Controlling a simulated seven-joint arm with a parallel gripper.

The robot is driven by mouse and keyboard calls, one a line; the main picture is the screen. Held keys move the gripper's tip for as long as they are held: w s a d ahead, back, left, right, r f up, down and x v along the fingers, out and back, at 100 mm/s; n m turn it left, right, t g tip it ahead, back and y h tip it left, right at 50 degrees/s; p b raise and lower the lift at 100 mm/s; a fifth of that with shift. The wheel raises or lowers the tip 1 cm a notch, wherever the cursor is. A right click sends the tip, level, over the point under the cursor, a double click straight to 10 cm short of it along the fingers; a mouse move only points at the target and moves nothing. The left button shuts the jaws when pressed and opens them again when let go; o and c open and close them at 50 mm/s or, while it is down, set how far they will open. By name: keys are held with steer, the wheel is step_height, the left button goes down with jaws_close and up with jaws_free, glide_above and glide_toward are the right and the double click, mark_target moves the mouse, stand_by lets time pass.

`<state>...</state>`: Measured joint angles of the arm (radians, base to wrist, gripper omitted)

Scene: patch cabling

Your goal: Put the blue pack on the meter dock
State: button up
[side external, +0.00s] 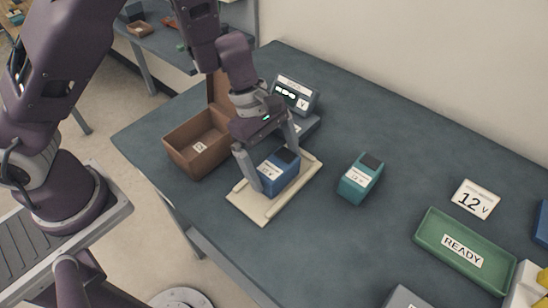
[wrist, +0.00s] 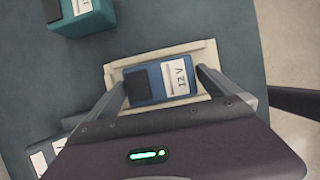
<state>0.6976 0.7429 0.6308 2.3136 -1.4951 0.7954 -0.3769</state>
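The blue pack (side external: 279,172) has a dark end and a white label, which reads 12 V in the wrist view (wrist: 177,77). It is over the cream tray (side external: 262,212), apparently resting in it; the tray also shows in the wrist view (wrist: 205,50). My gripper (side external: 274,164) points down, with one finger on each side of the pack. The fingertips (wrist: 160,78) are very close to its sides; I cannot tell whether they press on it. The grey meter (side external: 296,94) with a lit display stands behind my gripper, its dock (side external: 307,127) partly hidden.
An open brown box (side external: 190,150) stands left of the tray. A teal pack (side external: 360,178) stands to the right. Further right are a 12 V card (side external: 475,199) and a green READY tray (side external: 464,250). The table between the teal pack and the READY tray is clear.

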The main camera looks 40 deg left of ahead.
steer(key=v, duration=1.2)
steer(key=s+a+r+m+t, duration=0.1)
steer(key=s+a+r+m, duration=0.1)
steer(key=s+r+m, duration=0.75)
steer(key=s+a+r+m+t+y, duration=0.2)
steer(key=s+a+m+t+y, duration=0.2)
steer(key=s+a+m, duration=0.2)
steer(key=s+m, duration=0.2)
steer(key=s, duration=0.1)
steer(key=shift+r+t+y, duration=0.3)
steer(key=shift+r, duration=0.05)
